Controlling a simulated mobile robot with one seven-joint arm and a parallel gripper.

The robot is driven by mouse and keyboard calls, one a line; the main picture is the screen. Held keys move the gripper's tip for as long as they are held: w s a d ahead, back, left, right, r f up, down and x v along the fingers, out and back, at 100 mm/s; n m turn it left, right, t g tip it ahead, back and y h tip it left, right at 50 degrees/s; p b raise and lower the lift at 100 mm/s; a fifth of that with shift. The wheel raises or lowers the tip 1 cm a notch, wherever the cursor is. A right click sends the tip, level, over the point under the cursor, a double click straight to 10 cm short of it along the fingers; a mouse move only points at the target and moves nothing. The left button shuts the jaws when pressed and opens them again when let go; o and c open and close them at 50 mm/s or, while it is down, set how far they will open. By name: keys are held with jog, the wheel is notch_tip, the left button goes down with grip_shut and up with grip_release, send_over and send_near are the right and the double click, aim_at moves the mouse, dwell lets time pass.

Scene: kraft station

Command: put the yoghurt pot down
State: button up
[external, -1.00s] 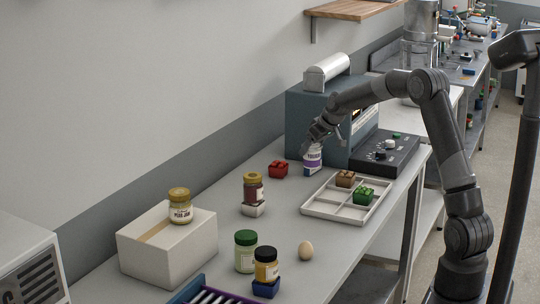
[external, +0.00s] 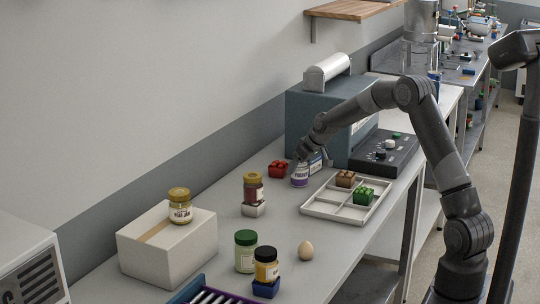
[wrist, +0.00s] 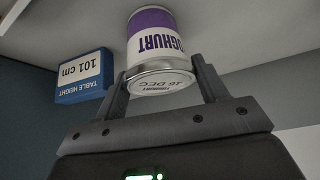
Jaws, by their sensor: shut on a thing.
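The yoghurt pot (external: 300,175), white with a purple band, is at the bench near the oven-like machine; it also shows large in the wrist view (wrist: 152,45), its foil lid facing my gripper. My gripper (wrist: 160,68) is shut on the pot, one finger on each side near the lid. In the external view my gripper (external: 299,162) comes down on the pot from above. The pot looks upright and at or very close to the bench top; I cannot tell whether its base touches.
A blue and white table-height block (external: 317,163) stands right beside the pot, also in the wrist view (wrist: 84,78). A red block (external: 278,169) is to the left, a divided tray (external: 322,208) in front right. The teal machine (external: 310,120) stands behind. Bare bench lies nearer the camera.

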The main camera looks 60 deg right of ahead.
jog(key=o, duration=1.1)
jog(key=shift+s+r, duration=0.15)
jog(key=shift+r, duration=0.25)
jog(key=v, duration=1.1)
jog(key=s+a+r+n, duration=0.1)
jog(key=s+a+r, duration=0.4)
jog(key=s+a, duration=0.45)
jog(key=s+a+r+n, duration=0.1)
jog(key=s+a+r, duration=0.45)
jog(key=a, duration=0.75)
jog(key=shift+n+g+y, duration=0.3)
jog(key=shift+g+y, duration=0.1)
jog(key=shift+y, duration=0.3)
jog(key=s+a+f, duration=0.1)
jog(key=s+a, duration=0.2)
jog(key=s, duration=0.4)
jog(key=s+a+f, duration=0.1)
jog(key=s+a, duration=0.2)
jog(key=s, duration=0.4)
jog(key=s+a+f, duration=0.2)
jog(key=s+a, duration=0.1)
jog(key=s, duration=0.4)
jog(key=shift+a+f, duration=0.1)
jog(key=shift+a, duration=0.05)
